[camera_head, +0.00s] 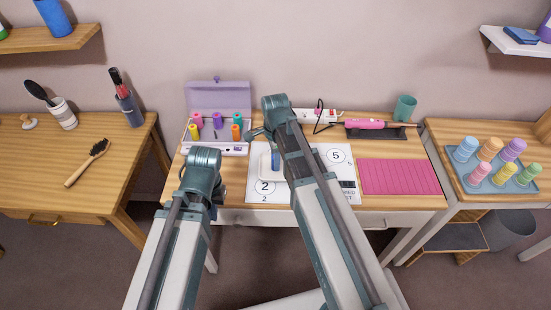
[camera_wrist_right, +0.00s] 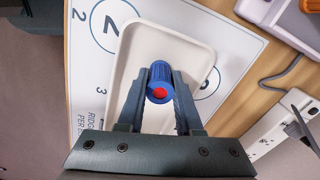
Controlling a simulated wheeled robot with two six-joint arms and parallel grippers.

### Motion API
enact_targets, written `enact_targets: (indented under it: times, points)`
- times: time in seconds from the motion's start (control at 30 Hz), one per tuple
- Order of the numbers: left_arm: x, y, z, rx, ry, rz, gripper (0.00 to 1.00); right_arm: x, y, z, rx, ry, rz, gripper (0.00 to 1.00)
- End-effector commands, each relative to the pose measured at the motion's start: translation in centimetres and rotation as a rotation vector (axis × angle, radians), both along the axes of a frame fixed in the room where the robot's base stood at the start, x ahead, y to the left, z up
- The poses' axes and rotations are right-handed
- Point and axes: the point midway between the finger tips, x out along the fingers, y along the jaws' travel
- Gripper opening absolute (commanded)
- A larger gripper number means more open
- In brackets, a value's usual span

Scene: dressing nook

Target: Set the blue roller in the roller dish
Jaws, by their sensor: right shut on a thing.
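The blue roller (camera_wrist_right: 160,72) is gripped between the two fingers of my right gripper (camera_wrist_right: 160,84), its red end facing the wrist camera. In the head view the roller (camera_head: 275,161) looks upright, partly hidden by my right arm. The roller dish, a white shallow tray (camera_wrist_right: 190,52), lies right behind the roller in the wrist view; whether the roller touches its floor I cannot tell. The dish also shows in the head view (camera_head: 266,172), on the printed mat. My left gripper (camera_head: 184,174) is over the table's left edge, its fingers mostly hidden by its wrist.
A purple box (camera_head: 218,99) of several rollers stands behind on the left. A pink mat (camera_head: 399,177) lies to the right, a pink styling tool (camera_head: 365,124) behind it. A power strip (camera_head: 327,115) and cable lie at the back. A blue tray (camera_head: 470,186) of rollers sits far right.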

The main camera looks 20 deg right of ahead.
Motion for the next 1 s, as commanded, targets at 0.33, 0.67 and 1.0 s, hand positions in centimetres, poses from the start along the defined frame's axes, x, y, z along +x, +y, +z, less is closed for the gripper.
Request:
enact_targets:
  times: [0.33,0.67,1.0]
  points:
    - [0.0,0.0,-0.1,0.0,0.0,0.0,0.0,0.0,0.0,-0.1,0.0,0.0,0.0,0.64]
    - [0.0,0.0,0.6,0.0,0.0,0.0,0.0,0.0,0.0,0.6,0.0,0.0,0.0,0.64]
    - [0.0,0.0,4.5,0.0,0.0,0.0,0.0,0.0,0.0,4.5,0.0,0.0,0.0,0.64]
